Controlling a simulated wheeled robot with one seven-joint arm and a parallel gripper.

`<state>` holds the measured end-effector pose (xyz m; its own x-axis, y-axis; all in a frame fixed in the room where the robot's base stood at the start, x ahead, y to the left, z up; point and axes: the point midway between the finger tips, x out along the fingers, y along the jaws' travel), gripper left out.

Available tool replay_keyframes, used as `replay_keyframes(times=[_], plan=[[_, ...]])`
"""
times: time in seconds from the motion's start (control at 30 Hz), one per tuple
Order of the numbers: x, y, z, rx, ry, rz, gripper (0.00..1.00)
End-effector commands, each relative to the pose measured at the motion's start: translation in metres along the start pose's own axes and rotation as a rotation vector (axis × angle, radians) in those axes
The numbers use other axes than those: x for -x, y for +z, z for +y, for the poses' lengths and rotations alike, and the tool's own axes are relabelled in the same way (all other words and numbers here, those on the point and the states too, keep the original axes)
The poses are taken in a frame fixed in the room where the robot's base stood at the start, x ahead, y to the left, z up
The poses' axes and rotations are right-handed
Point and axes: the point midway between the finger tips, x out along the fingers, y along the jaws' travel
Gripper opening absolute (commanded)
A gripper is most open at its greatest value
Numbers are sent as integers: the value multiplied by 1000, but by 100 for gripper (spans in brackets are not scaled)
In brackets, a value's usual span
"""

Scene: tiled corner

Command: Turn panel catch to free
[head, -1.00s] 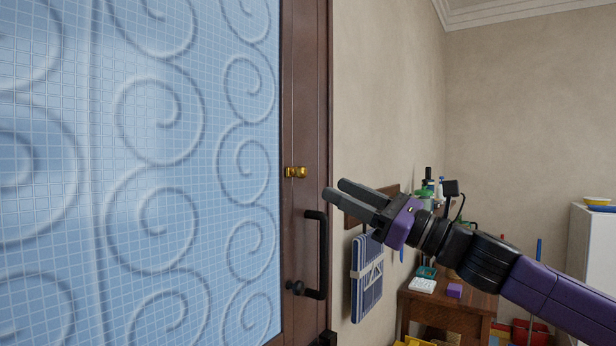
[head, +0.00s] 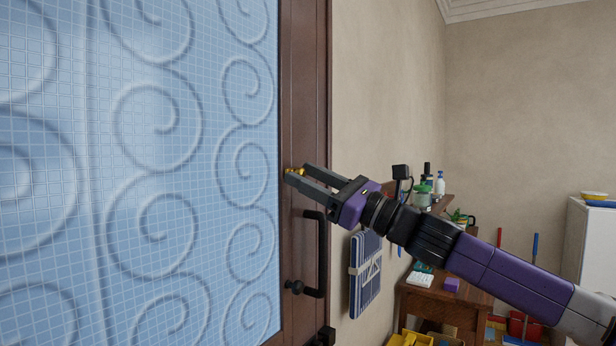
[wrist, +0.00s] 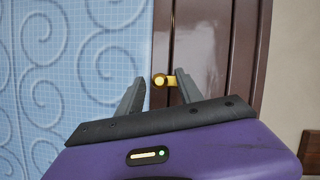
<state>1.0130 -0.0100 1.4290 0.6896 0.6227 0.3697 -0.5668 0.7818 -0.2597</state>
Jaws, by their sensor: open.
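The panel catch is a small brass piece (head: 293,171) on the dark wooden frame beside the blue patterned panel (head: 150,170). In the wrist view the catch (wrist: 160,80) shows a round knob with a short plate reaching right. My gripper (head: 296,174) is at the catch, with its fingers partly hiding it in the head view. In the wrist view the gripper (wrist: 160,88) is open, one finger on each side of the catch. The fingers look apart from it; I cannot tell how far the tips are from the frame.
A blue folded item (head: 365,272) hangs on the wall. A wooden table (head: 440,300) with small objects stands at the right.

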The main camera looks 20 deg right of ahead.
Motion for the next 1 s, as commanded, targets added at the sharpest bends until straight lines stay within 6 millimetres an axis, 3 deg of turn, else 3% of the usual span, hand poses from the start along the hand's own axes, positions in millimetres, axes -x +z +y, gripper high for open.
replay_keyframes(times=[0.07, 0.3, 0.67, 1.0], plan=[[0, 0, 0, 0, 0, 0, 43], [0, 0, 0, 0, 1, 0, 0], [0, 1, 1, -31, -11, -2, 0], [-3, 8, 0, -226, -91, -2, 0]])
